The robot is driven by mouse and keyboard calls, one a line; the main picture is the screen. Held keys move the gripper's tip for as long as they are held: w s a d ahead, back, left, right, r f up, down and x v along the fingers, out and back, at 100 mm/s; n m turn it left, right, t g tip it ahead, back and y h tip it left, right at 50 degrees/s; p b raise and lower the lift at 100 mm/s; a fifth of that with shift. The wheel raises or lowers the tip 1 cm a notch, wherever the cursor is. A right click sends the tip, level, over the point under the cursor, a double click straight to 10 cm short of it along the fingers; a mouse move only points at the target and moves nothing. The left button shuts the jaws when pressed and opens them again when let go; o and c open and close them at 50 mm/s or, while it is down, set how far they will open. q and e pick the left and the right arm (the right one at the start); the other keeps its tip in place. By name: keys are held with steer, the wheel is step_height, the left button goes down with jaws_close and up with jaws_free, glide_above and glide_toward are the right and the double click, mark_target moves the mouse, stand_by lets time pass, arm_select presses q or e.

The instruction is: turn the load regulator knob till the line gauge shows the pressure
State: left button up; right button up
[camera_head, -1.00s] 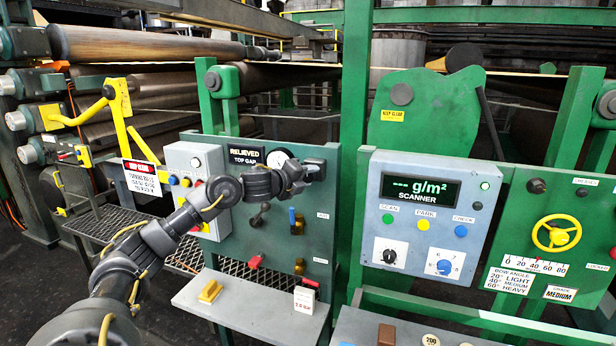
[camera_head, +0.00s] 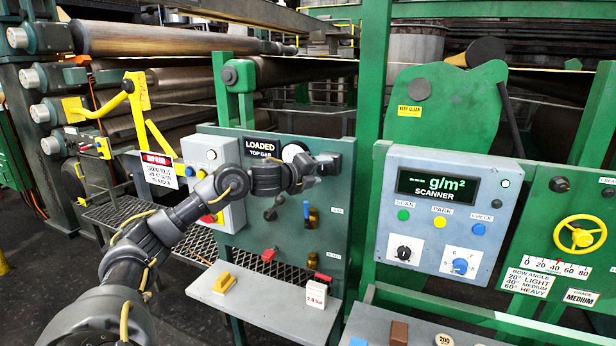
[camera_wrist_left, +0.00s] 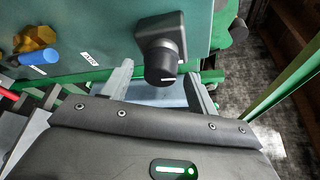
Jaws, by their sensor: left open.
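The load regulator knob is most likely the black knob (camera_wrist_left: 162,66) with a white mark on a dark square mount. In the head view its mount (camera_head: 330,162) sits at the upper right of the green panel. My left gripper (camera_head: 311,172) is just in front of it. In the wrist view the open fingers of my left gripper (camera_wrist_left: 160,80) stand either side of the knob, with gaps showing. A round white gauge (camera_head: 293,152), probably the line gauge, is partly hidden by my gripper; its reading cannot be made out. My right gripper is out of view.
Below the knob are a blue-handled brass valve (camera_head: 308,215) and red handles. A grey shelf (camera_head: 262,308) holds a yellow block (camera_head: 223,283) and a small white card (camera_head: 316,295). The scanner box (camera_head: 450,215) stands to the right.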

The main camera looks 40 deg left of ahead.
arm_select(q)
steer(key=s+r+b, duration=0.1)
steer(key=s+b, duration=0.2)
steer(key=s, duration=0.6)
steer(key=shift+r+b, duration=0.25)
steer(key=shift+b, duration=0.1)
steer(key=shift+a, duration=0.1)
steer(key=shift+w, duration=0.1)
